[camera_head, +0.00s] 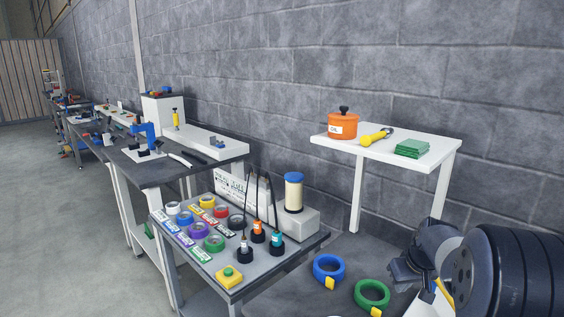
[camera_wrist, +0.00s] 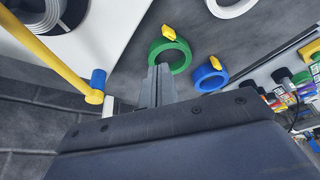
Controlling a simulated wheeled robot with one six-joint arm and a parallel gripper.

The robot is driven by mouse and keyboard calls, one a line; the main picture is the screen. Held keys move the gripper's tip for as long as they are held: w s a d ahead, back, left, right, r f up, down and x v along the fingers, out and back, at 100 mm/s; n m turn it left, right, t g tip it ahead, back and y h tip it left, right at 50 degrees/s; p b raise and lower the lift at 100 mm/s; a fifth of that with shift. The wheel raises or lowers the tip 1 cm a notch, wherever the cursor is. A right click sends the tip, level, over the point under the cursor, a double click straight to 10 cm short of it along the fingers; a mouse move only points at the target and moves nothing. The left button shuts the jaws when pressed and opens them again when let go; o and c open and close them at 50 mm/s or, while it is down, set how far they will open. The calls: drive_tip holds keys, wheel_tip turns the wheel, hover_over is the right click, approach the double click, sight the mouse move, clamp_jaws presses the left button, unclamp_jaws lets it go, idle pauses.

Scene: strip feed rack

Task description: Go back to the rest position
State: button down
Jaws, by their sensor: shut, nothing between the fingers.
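My gripper (camera_wrist: 160,86) shows in the wrist view with its two grey fingers shut together and nothing between them. In that view its tips lie in front of the lower edge of a green ring (camera_wrist: 184,54); I cannot tell the height between them. In the head view the dark end of my arm is at the lower right, and the fingertips are hard to make out. The green ring (camera_head: 360,297) and a blue ring (camera_head: 318,268), each with a yellow tab, lie on a dark surface there. The blue ring (camera_wrist: 199,76) is right of the fingers in the wrist view.
A workbench (camera_head: 203,269) with tape rolls and upright tools stands left of the rings. A white shelf (camera_head: 433,148) with an orange pot (camera_head: 342,128) stands behind. The wrist view shows a yellow rod (camera_wrist: 50,55) at left. Open floor (camera_head: 60,230) lies at far left.

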drive_tip(key=shift+w+a+m, duration=0.4)
drive_tip(key=shift+w+m, duration=0.1)
drive_tip(key=shift+w, duration=0.35)
drive_tip(key=shift+a, duration=0.1)
